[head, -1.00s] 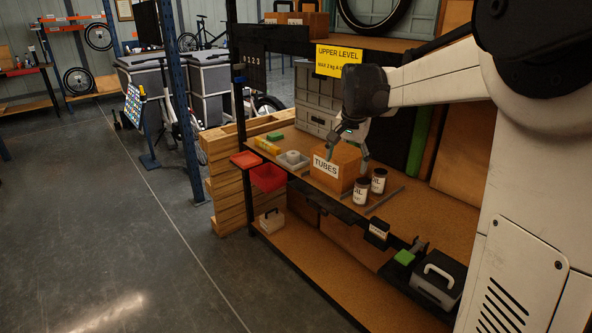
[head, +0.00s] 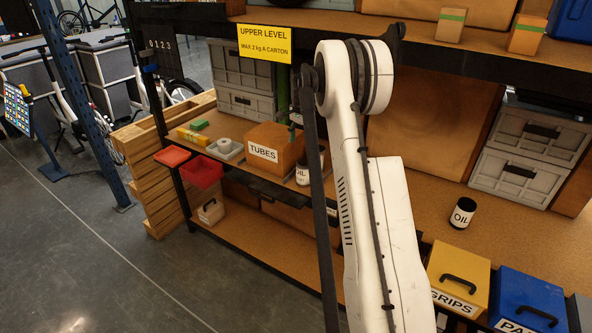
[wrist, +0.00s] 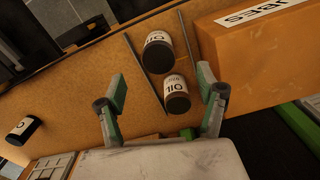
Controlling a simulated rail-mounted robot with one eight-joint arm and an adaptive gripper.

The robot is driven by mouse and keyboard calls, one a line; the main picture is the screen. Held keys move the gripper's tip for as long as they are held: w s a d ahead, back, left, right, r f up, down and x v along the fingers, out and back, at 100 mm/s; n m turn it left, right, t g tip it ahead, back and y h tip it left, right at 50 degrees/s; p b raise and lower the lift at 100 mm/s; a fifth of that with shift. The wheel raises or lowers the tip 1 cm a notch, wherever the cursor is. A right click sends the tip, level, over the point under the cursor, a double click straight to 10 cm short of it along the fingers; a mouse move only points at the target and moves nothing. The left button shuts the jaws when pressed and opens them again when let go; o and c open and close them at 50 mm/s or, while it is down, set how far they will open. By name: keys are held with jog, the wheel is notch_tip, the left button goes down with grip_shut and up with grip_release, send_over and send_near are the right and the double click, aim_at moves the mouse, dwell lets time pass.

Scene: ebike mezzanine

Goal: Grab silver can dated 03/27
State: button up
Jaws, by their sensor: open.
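Two cans with white OIL labels and dark ends stand close together in the wrist view: a nearer can (wrist: 177,94) and a farther can (wrist: 158,52). A third can (wrist: 21,130) is apart from them at the left edge. In the head view, one OIL can (head: 302,172) shows partly behind my arm, and another can (head: 463,212) stands alone to the right. No date is legible and I cannot tell which can is silver. My gripper (wrist: 162,92) is open and empty, its fingers on either side of the nearer can's line; in the head view my arm hides it.
An orange TUBES carton (head: 276,148) stands left of the paired cans, close to my right finger in the wrist view. Thin dark rails (wrist: 146,68) flank the cans. Grey crates (head: 533,150), a yellow GRIPS box (head: 459,278) and a blue box (head: 529,300) lie right. The upper shelf (head: 420,35) overhangs.

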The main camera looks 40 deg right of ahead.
aim_at(303, 162)
jog(key=shift+d+f, duration=0.3)
jog(key=shift+f, duration=0.25)
notch_tip(303, 162, down, 8)
jog(key=shift+s+r, duration=0.1)
jog(key=shift+r, duration=0.1)
jog(key=shift+d+f+p, duration=0.2)
jog(key=shift+f+p, duration=0.1)
jog(key=shift+f, duration=2.3)
jog(key=c, duration=1.5)
